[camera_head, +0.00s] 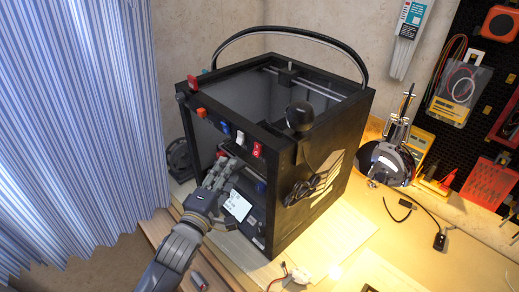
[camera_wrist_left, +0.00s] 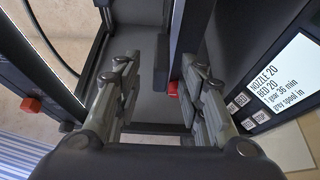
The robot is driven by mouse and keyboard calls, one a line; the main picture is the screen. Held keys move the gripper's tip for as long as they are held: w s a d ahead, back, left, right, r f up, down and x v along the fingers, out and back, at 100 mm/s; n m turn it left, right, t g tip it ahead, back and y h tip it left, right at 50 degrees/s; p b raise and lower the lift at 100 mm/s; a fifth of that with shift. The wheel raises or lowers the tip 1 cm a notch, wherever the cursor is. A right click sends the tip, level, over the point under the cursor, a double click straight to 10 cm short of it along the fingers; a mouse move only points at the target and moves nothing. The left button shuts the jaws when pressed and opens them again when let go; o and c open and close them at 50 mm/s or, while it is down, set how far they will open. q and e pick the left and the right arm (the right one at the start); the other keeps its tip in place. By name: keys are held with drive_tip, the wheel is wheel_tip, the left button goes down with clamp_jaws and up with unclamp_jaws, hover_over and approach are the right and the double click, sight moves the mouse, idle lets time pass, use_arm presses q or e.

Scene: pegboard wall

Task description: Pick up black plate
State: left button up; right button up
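My left gripper (camera_head: 222,172) reaches to the front opening of a black box-shaped 3D printer (camera_head: 313,215). In the left wrist view its two fingers (camera_wrist_left: 158,90) are spread apart, with nothing visibly clamped between them. Beyond and between the fingertips are dark grey panels inside the printer and a dark upright bar (camera_wrist_left: 162,50). I cannot tell for sure which dark surface is the black plate; the gripper and printer frame hide much of the interior in the head view. My right gripper is not in view.
A white label or screen (camera_head: 237,206) is on the printer's front, close to my left gripper; it shows text in the wrist view (camera_wrist_left: 285,75). Red, orange and blue clips (camera_head: 257,149) line the top front edge. A blue striped curtain (camera_head: 80,120) hangs left. Tools lie on the wooden table (camera_head: 395,245) at right.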

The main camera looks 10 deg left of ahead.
sight(245, 158)
use_arm(q)
drive_tip(key=shift+w+d, duration=0.25)
drive_tip(key=shift+w, duration=1)
drive_tip(key=shift+s, duration=0.1)
clamp_jaws()
drive_tip(key=shift+r, duration=0.1)
